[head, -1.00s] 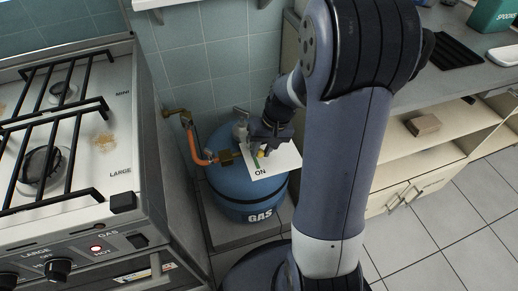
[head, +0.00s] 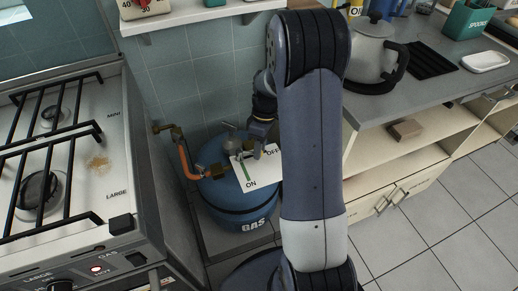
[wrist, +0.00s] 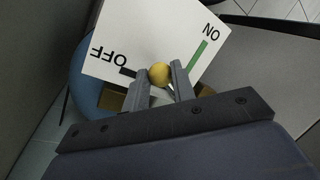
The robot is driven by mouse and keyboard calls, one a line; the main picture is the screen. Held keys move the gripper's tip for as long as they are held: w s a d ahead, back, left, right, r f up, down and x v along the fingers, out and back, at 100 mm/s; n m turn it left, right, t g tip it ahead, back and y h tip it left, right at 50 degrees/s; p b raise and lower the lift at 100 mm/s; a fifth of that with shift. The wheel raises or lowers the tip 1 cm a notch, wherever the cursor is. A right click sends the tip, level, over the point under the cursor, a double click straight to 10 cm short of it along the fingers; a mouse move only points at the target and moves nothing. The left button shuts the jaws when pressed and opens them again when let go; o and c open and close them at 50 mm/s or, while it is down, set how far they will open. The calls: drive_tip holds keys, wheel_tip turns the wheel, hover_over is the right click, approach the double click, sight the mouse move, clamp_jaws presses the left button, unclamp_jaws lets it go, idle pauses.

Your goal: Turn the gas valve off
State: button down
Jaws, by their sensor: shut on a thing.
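The blue gas cylinder (head: 225,207) stands in the corner beside the stove. A white card (head: 247,174) on its top carries a green mark by ON and a dark mark by OFF. In the wrist view, the yellow knob (wrist: 159,73) of the valve lever lies between the two marks on the card (wrist: 150,30). My gripper (wrist: 159,76) has a finger on each side of the knob and is shut on the lever. In the head view, my gripper (head: 262,143) is over the card and the knob is hidden.
An orange hose (head: 185,158) runs from the wall pipe to the cylinder. The stove (head: 100,205) is close on the left. A counter (head: 425,85) with a kettle (head: 373,55) stands on the right. A shelf (head: 215,18) juts out above the cylinder.

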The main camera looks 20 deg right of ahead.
drive_tip(key=shift+w+d+n+g+h+p, duration=0.25)
drive_tip(key=shift+w+n+p, duration=0.35)
drive_tip(key=shift+n, duration=0.65)
drive_tip(key=shift+w+a+n+g+h+p, duration=0.1)
drive_tip(key=shift+w+n+h+p, duration=0.3)
drive_tip(key=shift+w+n, duration=0.65)
drive_tip(key=shift+s+n, duration=0.25)
drive_tip(key=shift+n, duration=0.05)
drive_tip(key=c, duration=1.2)
unclamp_jaws()
drive_tip(key=shift+o, duration=0.2)
drive_tip(key=p+v, duration=0.2)
drive_tip(key=v, duration=0.8)
drive_tip(key=shift+r, duration=0.4)
drive_tip(key=shift+w+f, duration=0.1)
drive_tip(key=b+x, duration=0.2)
drive_tip(key=x, duration=0.8)
drive_tip(key=shift+f, duration=0.3)
drive_tip(key=shift+r, duration=0.1)
